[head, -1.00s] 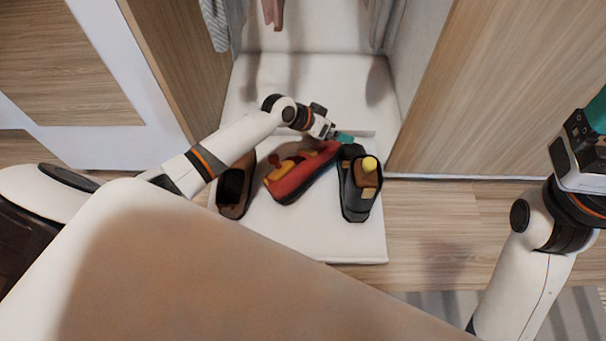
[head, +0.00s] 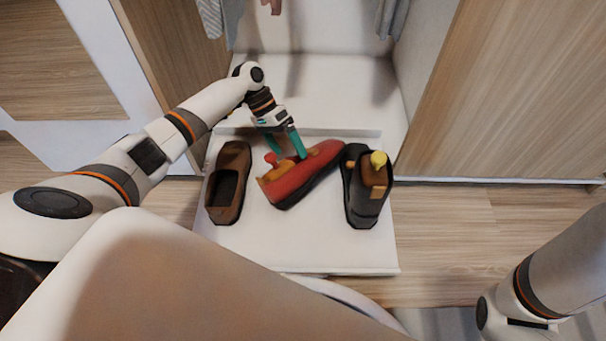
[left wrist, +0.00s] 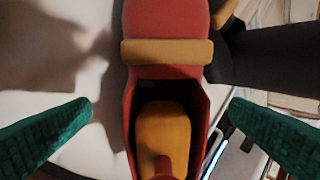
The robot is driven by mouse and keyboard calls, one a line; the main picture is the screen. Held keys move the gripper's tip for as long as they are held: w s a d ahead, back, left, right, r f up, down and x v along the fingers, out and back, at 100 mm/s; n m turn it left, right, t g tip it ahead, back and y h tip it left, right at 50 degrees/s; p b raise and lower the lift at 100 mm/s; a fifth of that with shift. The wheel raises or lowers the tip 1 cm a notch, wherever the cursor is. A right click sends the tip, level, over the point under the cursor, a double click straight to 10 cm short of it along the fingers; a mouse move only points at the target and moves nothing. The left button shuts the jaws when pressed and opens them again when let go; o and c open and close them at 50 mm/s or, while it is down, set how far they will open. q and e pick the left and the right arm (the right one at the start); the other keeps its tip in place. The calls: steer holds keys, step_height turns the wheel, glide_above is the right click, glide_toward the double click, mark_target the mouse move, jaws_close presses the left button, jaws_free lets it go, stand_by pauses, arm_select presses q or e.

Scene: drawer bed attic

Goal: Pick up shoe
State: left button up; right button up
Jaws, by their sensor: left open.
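A red shoe (head: 306,176) with yellow parts lies tilted on the white drawer board, between a brown shoe (head: 229,182) on the left and a black shoe (head: 365,188) on the right. My left gripper (head: 287,148) is open, with its green fingers pointing down at the red shoe. In the left wrist view the red shoe (left wrist: 168,22) runs between the two spread green fingers, with a yellow strap and its dark opening showing. A gap shows between each finger and the shoe. My right gripper is out of view; only part of that arm shows at the lower right.
The white board (head: 300,250) has bare room in front of the shoes. Wooden panels (head: 490,95) stand on both sides, and clothes (head: 391,18) hang above at the back. The black shoe stands close to the red shoe's right end.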

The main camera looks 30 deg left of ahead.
mark_target(296, 158)
arm_select(q)
steer(key=b+x, duration=0.4)
steer(key=x, duration=0.1)
steer(key=shift+w+d+b, duration=0.1)
steer(key=shift+d+b, duration=0.2)
steer(key=shift+b, duration=0.1)
steer(key=shift+r, duration=0.1)
steer(key=c, duration=1.1)
